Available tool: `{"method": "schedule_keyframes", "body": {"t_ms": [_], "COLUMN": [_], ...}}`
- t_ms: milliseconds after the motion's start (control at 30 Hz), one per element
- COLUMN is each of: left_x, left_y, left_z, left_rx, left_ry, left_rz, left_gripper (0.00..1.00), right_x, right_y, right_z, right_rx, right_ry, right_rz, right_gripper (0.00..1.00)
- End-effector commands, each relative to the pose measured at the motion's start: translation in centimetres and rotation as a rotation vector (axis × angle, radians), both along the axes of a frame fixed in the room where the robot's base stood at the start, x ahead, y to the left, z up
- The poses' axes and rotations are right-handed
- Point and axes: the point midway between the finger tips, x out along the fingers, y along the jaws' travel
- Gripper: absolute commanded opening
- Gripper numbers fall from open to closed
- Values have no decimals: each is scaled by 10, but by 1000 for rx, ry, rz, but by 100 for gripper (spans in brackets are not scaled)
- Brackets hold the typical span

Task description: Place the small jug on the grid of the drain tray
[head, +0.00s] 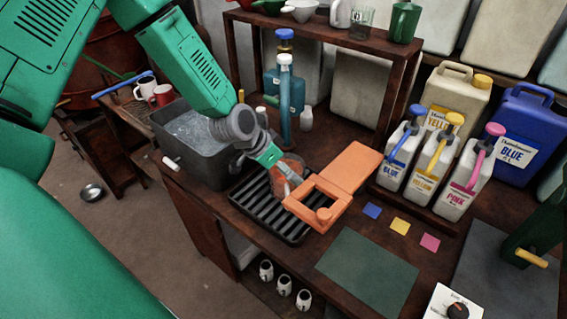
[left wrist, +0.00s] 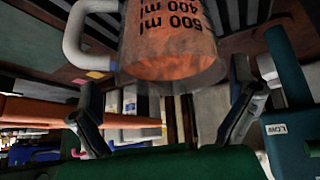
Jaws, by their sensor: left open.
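The small jug (head: 291,166) is clear with a white handle and orange-brown contents. It stands on the slatted grid of the black drain tray (head: 245,200), near the tray's far part. In the left wrist view the jug (left wrist: 172,40) appears upside down with "500 ml" marks, and its white handle is at the left. Slats show behind it. My left gripper (head: 272,160) is open beside the jug. In the wrist view its two fingers (left wrist: 165,115) are spread, with the jug's rim showing between and beyond them; contact cannot be told. My right gripper is not in view.
An orange hinged frame (head: 345,180) lies close to the tray's right side. A grey vat (head: 190,150) of liquid stands left of the tray, and a blue-capped tall cylinder (head: 286,105) behind it. Labelled pump jugs (head: 430,160) stand right. A green mat (head: 367,270) lies clear in front.

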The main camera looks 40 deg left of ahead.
Motion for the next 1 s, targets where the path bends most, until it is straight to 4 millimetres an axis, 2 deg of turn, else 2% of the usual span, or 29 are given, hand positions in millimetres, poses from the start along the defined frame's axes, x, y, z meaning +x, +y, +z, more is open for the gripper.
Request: {"method": "schedule_keyframes", "body": {"t_ms": [167,400,600,867,933,1000], "left_x": [-9,-33,-48,-56,-60,-70], "left_y": [8,15,22,33,33,28], "left_z": [18,64,92,99,93,76], "left_rx": [-4,6,10,0,2,13], "left_ry": [-4,-6,-4,-1,15,58], "left_rz": [3,3,2,3,9,34], "left_gripper": [100,100,100,100,100,100], "right_x": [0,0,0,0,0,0], "right_y": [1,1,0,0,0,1], "right_z": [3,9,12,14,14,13], "right_rx": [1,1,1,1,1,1], "right_ry": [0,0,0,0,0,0], "right_rz": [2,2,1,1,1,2], "right_gripper": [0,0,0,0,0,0]}}
